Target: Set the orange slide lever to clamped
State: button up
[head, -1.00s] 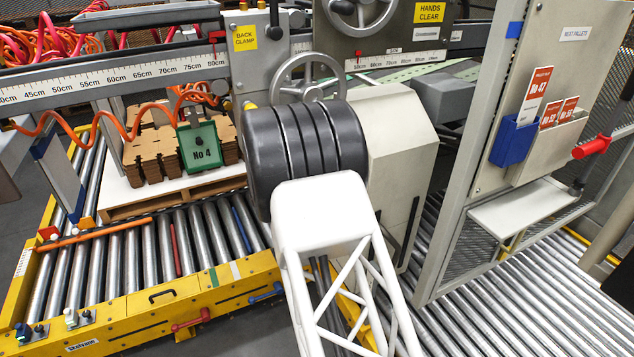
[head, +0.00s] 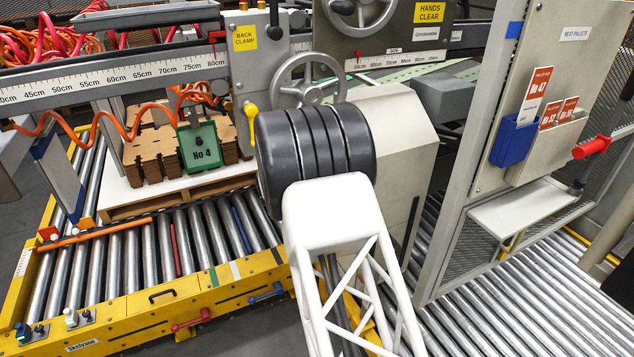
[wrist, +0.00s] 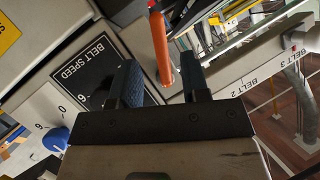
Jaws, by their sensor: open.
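An orange lever (wrist: 161,48), a straight round rod, stands at the top centre of the wrist view. Its lower end meets a pale surface beside the dark BELT SPEED panel (wrist: 92,74). My gripper (wrist: 158,66) is open, with one dark finger on each side of the lever's lower part in this view. I cannot tell how far beyond the fingertips the lever is, and no contact shows. In the head view my own arm hides the gripper. No clamped marking is readable.
A blue knob (wrist: 56,139) is at lower left of the wrist view, and a pale beam marked BELT 2 and BELT 3 (wrist: 250,75) at right. In the head view a yellow handle (head: 251,112) and a grey handwheel (head: 306,88) are close to my arm.

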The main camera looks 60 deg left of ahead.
jog(key=shift+x, duration=2.35)
jog(key=shift+c, duration=0.2)
grip_shut()
